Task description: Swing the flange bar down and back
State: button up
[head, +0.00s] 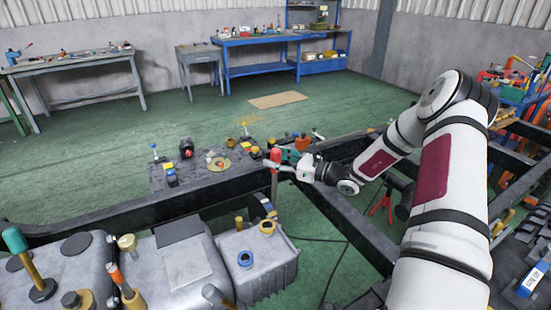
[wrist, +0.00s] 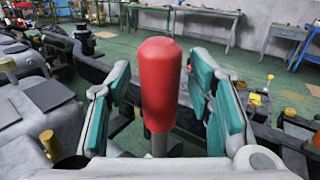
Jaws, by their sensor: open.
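A bar with a thick red grip (head: 275,157) stands upright near the chassis rail; I take it for the flange bar. In the wrist view the red grip (wrist: 161,80) fills the middle, with a short grey shaft below it. My gripper (head: 288,161) is open, its teal-padded fingers on either side of the red grip. In the wrist view a gap shows between the grip and each finger. The lower end of the bar is hidden in the wrist view by the gripper body.
Dark chassis rails (head: 130,214) run around the work area. A plate with knobs and levers (head: 205,170) lies just left of the bar. Grey tanks (head: 185,262) with several coloured handles and caps stand in front. Workbenches (head: 75,65) line the far wall, with open green floor between.

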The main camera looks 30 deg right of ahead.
jog(key=shift+w+a, duration=0.1)
jog(key=shift+w, duration=0.1)
grip_shut()
jog(key=s+f+n+t+y, duration=0.1)
jog(key=s+f, duration=0.3)
jog(key=s, duration=0.6)
jog(key=s+f+n+t+y+b, duration=0.1)
jog(key=s+f+n+y, duration=0.3)
jog(key=s, duration=0.6)
jog(key=shift+n+t, duration=0.3)
jog(key=shift+t, duration=0.4)
grip_release()
jog(key=shift+r, duration=0.15)
notch_tip(320, 180, up, 10)
